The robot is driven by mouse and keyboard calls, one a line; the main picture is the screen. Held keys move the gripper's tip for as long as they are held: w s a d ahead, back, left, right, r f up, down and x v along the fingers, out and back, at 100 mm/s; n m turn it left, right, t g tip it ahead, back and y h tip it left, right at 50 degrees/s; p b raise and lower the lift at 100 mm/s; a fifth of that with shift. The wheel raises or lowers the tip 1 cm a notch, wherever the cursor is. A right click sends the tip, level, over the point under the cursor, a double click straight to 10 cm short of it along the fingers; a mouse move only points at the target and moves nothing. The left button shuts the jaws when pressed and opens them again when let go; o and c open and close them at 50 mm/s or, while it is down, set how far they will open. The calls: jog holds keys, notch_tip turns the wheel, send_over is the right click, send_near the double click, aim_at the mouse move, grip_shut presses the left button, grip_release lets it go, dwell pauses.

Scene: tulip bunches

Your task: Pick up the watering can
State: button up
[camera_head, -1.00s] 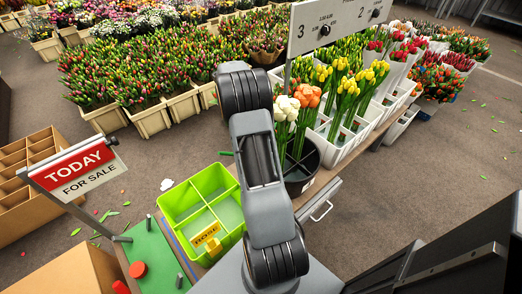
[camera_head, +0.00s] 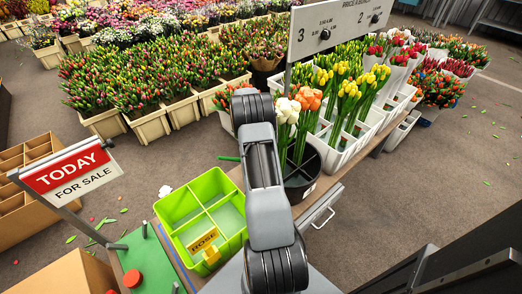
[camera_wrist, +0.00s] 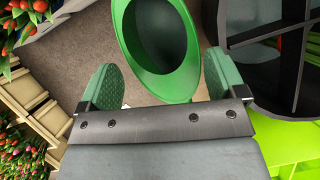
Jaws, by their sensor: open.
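A green, round-mouthed vessel, apparently the watering can (camera_wrist: 133,62), shows at the top middle of the wrist view, cut off by the top edge. I look into its wide, dark opening; no handle or spout can be made out. My gripper (camera_wrist: 160,78) is open, with a green pad on each side of the can's lower part. A gap shows at the left pad; the right pad is close to the rim, and I cannot tell if it touches. In the head view my arm hides the gripper and most of this spot; a small green piece shows left of the arm.
A black divided bucket (camera_wrist: 290,65) is close on the right of the wrist view. In the head view it (camera_head: 300,185) holds white and orange tulips, beside a lime divided crate (camera_head: 215,250). White tulip crates stand to the right, a price sign (camera_head: 340,25) above.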

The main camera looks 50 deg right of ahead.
jog(key=b+x, duration=0.1)
jog(key=x, duration=0.3)
jog(key=shift+d+f, duration=0.1)
jog(key=shift+f, duration=0.2)
jog(key=c, duration=1.5)
jog(key=shift+r, duration=0.1)
jog(key=shift+c, duration=0.2)
